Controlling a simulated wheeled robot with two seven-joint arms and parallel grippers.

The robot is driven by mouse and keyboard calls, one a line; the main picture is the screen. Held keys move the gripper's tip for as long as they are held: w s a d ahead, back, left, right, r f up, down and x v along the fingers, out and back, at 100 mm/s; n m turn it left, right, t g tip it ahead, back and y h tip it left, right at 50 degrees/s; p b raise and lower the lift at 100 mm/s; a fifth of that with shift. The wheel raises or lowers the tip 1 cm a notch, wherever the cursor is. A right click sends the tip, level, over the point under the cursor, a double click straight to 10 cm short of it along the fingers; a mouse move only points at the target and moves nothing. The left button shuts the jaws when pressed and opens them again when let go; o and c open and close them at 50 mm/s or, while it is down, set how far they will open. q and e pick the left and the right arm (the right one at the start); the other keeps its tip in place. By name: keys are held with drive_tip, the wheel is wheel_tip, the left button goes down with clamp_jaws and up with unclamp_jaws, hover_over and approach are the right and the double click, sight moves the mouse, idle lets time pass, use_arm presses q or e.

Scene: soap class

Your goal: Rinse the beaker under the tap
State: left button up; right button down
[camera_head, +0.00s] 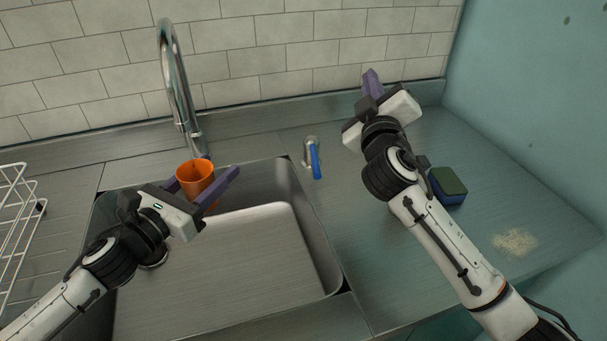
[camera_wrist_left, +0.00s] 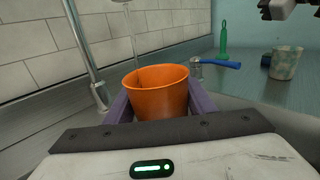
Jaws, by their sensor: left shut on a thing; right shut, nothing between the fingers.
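An orange beaker (camera_head: 195,177) is held upright above the sink (camera_head: 325,258), near the foot of the tap. My left gripper (camera_head: 220,166) is shut on it, with a purple finger on each side; the left wrist view shows the beaker (camera_wrist_left: 157,92) between them. The tall curved tap (camera_head: 176,75) rises behind the beaker. In the left wrist view a thin pale streak (camera_wrist_left: 131,38), apparently water, runs from the spout towards the beaker. The inside of the beaker is mostly hidden. My right gripper (camera_head: 371,78) is shut and empty above the right counter.
A blue tap lever (camera_head: 316,161) stands right of the sink. A blue-green sponge (camera_head: 447,186) and a pale grainy patch (camera_head: 515,242) lie on the right counter. A white wire rack (camera_head: 18,215) stands left. The left wrist view shows a green bottle (camera_wrist_left: 223,42) and speckled cup (camera_wrist_left: 286,63).

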drive_tip(key=s+a+n+h, duration=0.1)
drive_tip(key=a+n, duration=0.1)
drive_tip(key=a, duration=0.1)
drive_tip(key=n, duration=0.1)
hover_over(314, 157)
drive_tip(key=s+d, duration=0.2)
drive_tip(key=s, duration=0.1)
wheel_tip(314, 157, down, 6)
drive_tip(key=s+a+f+n+g+h, duration=0.1)
drive_tip(key=s+a+f, duration=0.3)
drive_tip(key=s+a, duration=0.15)
drive_tip(key=s+a+f+n+g, duration=0.1)
drive_tip(key=s+a+f, duration=0.35)
drive_tip(key=s, duration=0.25)
drive_tip(key=w+d+f, duration=0.1)
drive_tip(key=w+d, duration=0.4)
drive_tip(key=w, duration=0.4)
drive_tip(key=shift+w+d, duration=0.3)
drive_tip(key=shift+f, duration=0.1)
